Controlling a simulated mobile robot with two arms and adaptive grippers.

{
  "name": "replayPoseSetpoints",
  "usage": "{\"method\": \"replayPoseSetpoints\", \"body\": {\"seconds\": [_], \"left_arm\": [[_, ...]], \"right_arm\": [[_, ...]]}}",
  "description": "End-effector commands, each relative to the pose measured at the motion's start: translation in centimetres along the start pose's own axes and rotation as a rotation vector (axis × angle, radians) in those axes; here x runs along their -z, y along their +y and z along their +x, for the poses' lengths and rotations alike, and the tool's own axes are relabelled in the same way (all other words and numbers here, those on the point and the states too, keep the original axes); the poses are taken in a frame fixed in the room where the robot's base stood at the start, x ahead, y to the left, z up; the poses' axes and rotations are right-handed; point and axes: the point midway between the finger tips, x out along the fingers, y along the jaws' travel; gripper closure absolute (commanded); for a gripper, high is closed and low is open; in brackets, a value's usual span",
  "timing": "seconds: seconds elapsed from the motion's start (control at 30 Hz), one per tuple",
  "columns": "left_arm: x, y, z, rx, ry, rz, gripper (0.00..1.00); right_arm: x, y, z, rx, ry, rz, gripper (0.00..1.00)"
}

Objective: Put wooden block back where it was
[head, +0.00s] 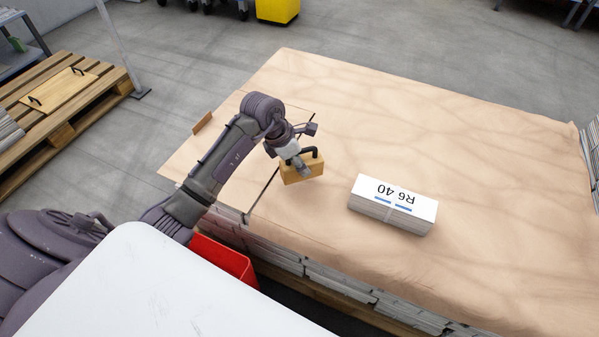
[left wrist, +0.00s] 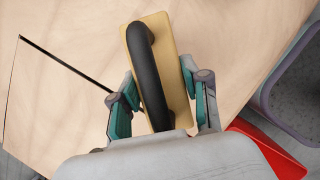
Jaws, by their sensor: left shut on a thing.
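The wooden block (head: 303,172) is light wood with a black handle on top. My left gripper (head: 305,160) is over it in the head view, at the left part of the paper-covered stack. In the left wrist view the block (left wrist: 181,75) and its curved black handle (left wrist: 146,75) lie between the fingers of my left gripper (left wrist: 160,108), which is shut on the block. I cannot tell whether the block touches the sheet below. My right gripper is out of view.
A bundle labelled "R6 40" (head: 392,204) lies on the brown sheet (head: 430,120), right of the block. A red bin (head: 225,258) stands by the stack's near edge. A pallet (head: 60,125) with a handled wooden board (head: 60,91) is at left.

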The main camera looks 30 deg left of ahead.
Motion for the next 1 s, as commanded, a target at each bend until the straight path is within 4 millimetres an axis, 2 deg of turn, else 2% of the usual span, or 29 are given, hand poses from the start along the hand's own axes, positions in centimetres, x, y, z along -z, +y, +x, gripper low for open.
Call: {"method": "replayPoseSetpoints", "body": {"seconds": [0.3, 0.73, 0.77, 0.9, 1.0], "left_arm": [[1.5, 0.0, 3.6, 0.001, -0.003, 0.0, 0.99], [1.7, 0.1, 3.9, -0.001, -0.002, 0.002, 0.99], [1.7, 0.1, 3.9, 0.0, 0.0, 0.001, 0.51], [1.7, 0.1, 3.9, 0.0, 0.0, 0.001, 0.29], [1.7, 0.1, 3.9, 0.0, 0.0, 0.001, 0.29]], "right_arm": [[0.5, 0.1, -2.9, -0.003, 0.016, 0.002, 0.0], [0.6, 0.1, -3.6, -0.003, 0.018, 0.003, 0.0], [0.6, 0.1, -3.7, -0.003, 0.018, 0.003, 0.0], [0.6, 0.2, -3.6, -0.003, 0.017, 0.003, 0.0], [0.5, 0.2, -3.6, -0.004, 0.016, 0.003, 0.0]]}}
